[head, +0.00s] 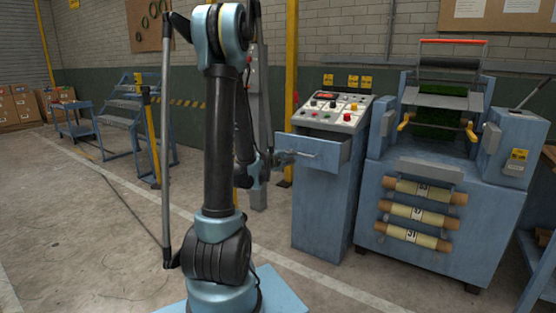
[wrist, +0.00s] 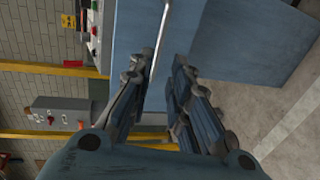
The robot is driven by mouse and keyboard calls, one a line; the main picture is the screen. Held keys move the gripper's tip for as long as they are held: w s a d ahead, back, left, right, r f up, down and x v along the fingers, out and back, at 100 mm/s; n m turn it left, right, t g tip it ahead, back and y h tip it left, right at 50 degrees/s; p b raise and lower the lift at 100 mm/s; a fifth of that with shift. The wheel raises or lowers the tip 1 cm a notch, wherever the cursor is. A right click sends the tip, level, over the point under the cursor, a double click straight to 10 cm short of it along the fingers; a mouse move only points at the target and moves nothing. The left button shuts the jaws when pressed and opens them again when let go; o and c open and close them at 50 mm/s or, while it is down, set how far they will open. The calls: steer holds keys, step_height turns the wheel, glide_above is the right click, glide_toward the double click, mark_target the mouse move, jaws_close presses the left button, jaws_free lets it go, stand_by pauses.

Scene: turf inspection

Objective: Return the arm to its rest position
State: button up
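My arm stands upright in the middle of the head view, bent over at the top and coming down behind its own column. My gripper (head: 284,157) shows partly beside the pulled-out drawer (head: 320,151) of the blue control cabinet (head: 318,208). In the wrist view my gripper (wrist: 158,68) has its two fingers apart, with nothing visibly held. A thin pale edge shows between the fingers against blue panels (wrist: 225,40). I cannot tell whether the fingers touch the drawer or its handle. Part of the forearm is hidden behind the upright arm link.
A control panel (head: 333,110) with buttons tops the cabinet. A blue machine (head: 440,235) with labelled rolls stands to the right. Blue steps (head: 125,115) and a cart (head: 73,118) stand farther left. The left floor is mostly clear.

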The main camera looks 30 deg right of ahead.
steer(key=shift+a, duration=0.1)
steer(key=s+a+f+m+g+y, duration=0.1)
steer(key=s+a+m+y, duration=0.15)
steer(key=a, duration=0.95)
steer(key=s+a+m+y, duration=0.2)
steer(key=a+y, duration=0.2)
steer(key=a, duration=0.8)
steer(key=s+a+f+g+y, duration=0.1)
steer(key=s+a+f+y, duration=0.2)
steer(key=s+a, duration=0.5)
steer(key=s+a+f+g+y, duration=0.2)
steer(key=s+a, duration=0.7)
steer(key=a, duration=0.6)
steer(key=f+y, duration=0.1)
steer(key=y, duration=0.1)
steer(key=shift+a+f+y, duration=0.2)
steer(key=shift+a+y, duration=0.05)
steer(key=shift+y, duration=0.1)
